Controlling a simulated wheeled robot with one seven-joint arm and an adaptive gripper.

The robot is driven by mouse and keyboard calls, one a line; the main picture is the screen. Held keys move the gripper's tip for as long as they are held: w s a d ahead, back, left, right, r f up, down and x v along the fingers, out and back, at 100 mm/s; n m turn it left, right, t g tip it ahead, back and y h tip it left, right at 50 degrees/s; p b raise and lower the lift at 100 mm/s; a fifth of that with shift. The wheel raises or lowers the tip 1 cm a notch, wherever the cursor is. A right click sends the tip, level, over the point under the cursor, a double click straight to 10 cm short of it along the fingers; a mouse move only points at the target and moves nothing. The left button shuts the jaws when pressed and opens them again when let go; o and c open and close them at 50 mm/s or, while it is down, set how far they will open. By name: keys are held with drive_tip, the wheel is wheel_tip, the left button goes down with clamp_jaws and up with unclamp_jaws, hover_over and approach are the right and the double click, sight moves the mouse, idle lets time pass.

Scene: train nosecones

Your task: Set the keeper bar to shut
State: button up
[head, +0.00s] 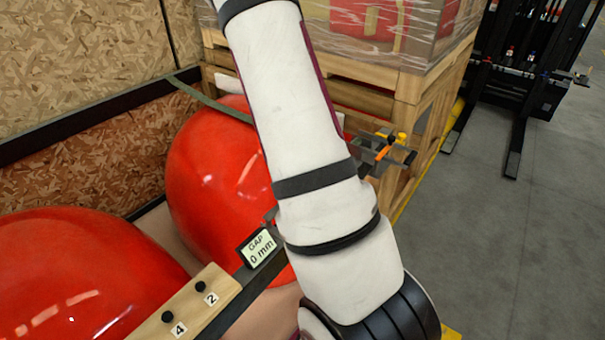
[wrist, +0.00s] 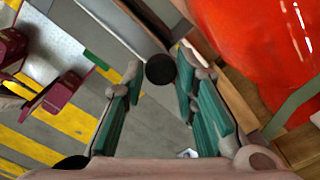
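My gripper (wrist: 160,68) is open in the wrist view, its two green-padded fingers spread apart. A round black knob (wrist: 159,69) shows between the fingertips; I cannot tell whether they touch it. A grey bar (wrist: 133,27) runs behind the knob, and I cannot tell for certain that it is the keeper bar. In the head view my arm hides the gripper and this area. A small display (head: 259,248) reads "GAP 0 mm" beside the red nosecone (head: 208,178). A dark rail (head: 228,311) runs below the display.
A second red nosecone (head: 75,280) lies at the left. A wooden strip (head: 190,302) carries black knobs labelled 4 and 2. A wrapped wooden crate (head: 400,90) stands behind my arm, with an orange-and-yellow fitting (head: 385,148) near it. Open floor (head: 510,240) lies at the right.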

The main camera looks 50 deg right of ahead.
drive_tip(key=shift+o, duration=1.1)
drive_tip(key=shift+r, duration=0.15)
wheel_tip(320, 180, up, 12)
drive_tip(key=shift+a, duration=0.1)
